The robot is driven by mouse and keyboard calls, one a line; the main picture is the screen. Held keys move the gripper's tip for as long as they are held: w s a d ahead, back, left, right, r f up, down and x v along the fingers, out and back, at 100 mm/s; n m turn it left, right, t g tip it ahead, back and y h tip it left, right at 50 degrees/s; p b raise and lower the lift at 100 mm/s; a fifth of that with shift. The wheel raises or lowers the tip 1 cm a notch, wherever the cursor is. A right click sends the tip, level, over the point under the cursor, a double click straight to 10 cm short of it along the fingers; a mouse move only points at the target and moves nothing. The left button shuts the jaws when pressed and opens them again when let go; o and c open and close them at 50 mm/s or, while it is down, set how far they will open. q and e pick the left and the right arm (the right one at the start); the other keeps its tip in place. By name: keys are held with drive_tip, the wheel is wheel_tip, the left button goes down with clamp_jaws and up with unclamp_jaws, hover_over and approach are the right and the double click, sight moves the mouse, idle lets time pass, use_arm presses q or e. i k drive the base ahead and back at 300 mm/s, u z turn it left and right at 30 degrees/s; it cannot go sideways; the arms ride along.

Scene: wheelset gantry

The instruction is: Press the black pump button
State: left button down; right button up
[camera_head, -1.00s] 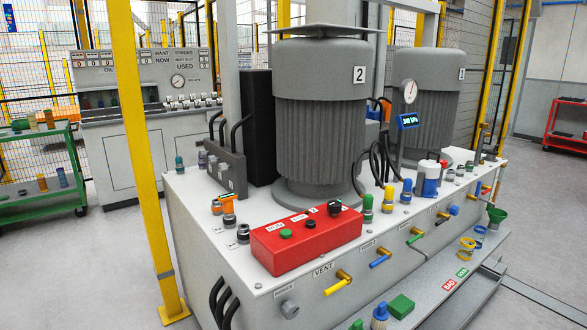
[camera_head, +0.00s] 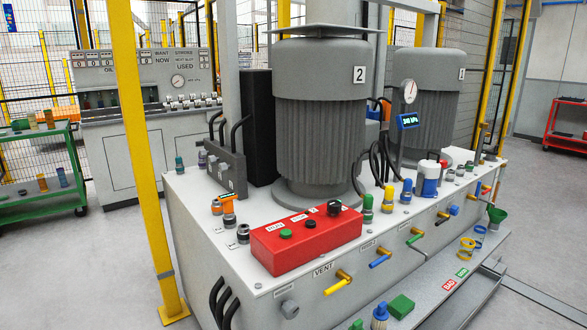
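A red control box (camera_head: 306,238) sits on the front of the grey machine's top. On its upper face are a green button (camera_head: 285,234), a small dark button (camera_head: 310,224) and a larger black knob (camera_head: 334,207) at the right end. Small white labels lie beside them, too small to read. I cannot tell for sure which dark control is the pump button. Neither of my grippers is in view, and nothing covers the box.
A large grey motor marked 2 (camera_head: 320,120) stands behind the box. Colored valve handles, such as the yellow VENT lever (camera_head: 338,283), stick out along the front. A yellow post (camera_head: 140,150) rises at left. A pressure gauge (camera_head: 409,91) stands at right.

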sight(310, 224)
drive_tip(key=z, duration=0.15)
drive_tip(key=k, duration=0.45)
drive_tip(key=u, duration=0.9)
drive_tip(key=i, duration=0.95)
drive_tip(key=z, duration=0.55)
